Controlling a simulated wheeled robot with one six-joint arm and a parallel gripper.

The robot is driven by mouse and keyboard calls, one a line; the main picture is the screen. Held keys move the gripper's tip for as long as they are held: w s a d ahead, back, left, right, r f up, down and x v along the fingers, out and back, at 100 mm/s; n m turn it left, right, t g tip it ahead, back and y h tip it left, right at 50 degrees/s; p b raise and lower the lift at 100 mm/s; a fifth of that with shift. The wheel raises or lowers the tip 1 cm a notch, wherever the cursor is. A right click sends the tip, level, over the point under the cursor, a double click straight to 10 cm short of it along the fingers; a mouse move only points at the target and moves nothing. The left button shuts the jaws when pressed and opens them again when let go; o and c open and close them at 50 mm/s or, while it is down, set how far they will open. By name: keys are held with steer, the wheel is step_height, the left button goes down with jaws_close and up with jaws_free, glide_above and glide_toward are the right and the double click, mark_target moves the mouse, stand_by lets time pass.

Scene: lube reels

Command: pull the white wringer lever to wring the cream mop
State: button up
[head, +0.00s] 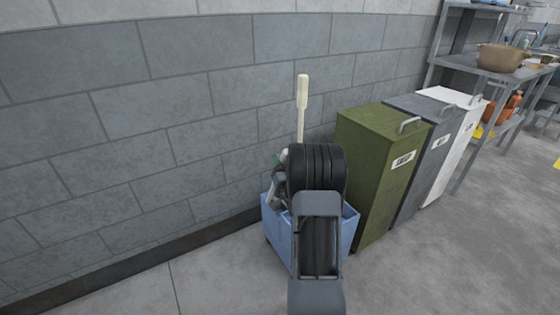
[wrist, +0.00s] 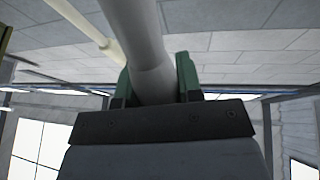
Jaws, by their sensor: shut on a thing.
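The white wringer lever (wrist: 140,40) shows large in the wrist view as a pale round bar. My gripper (wrist: 155,72) is shut on it, with one green finger on each side. The cream mop (head: 302,95) stands upright in the head view, its handle rising above my arm. Its handle also crosses the upper left of the wrist view (wrist: 90,28). The blue mop bucket (head: 281,232) stands on the floor near the wall. My arm hides much of the bucket, the wringer and the mop's lower part in the head view.
A green bin (head: 373,165), a grey bin (head: 415,175) and a white bin (head: 452,150) stand in a row right of the bucket. A block wall (head: 150,120) is behind. Metal shelving (head: 470,66) is at far right.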

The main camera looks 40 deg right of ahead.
steer(key=s+f+t+h+b, duration=0.1)
steer(key=s+f+t+b, duration=0.1)
steer(key=s+b, duration=0.3)
steer(key=a+f+b, duration=0.1)
steer(key=b, duration=0.1)
steer(key=shift+s+m+b, duration=0.15)
steer(key=shift+m+b, duration=0.2)
steer(key=shift+m, duration=0.05)
steer(key=shift+d+r, duration=0.1)
steer(key=shift+n+g+y, duration=0.3)
steer(key=shift+g+y, duration=0.1)
steer(key=shift+g, duration=0.4)
steer(key=p+x, duration=0.2)
steer(key=x, duration=0.1)
steer(key=a+p+x, duration=0.1)
steer(key=x, duration=0.1)
steer(key=shift+r+p, duration=0.2)
steer(key=shift+p, duration=0.1)
steer(key=shift+w+d+r+y+p, duration=0.15)
steer(key=shift+w+y+p, duration=0.2)
steer(key=shift+w, duration=0.4)
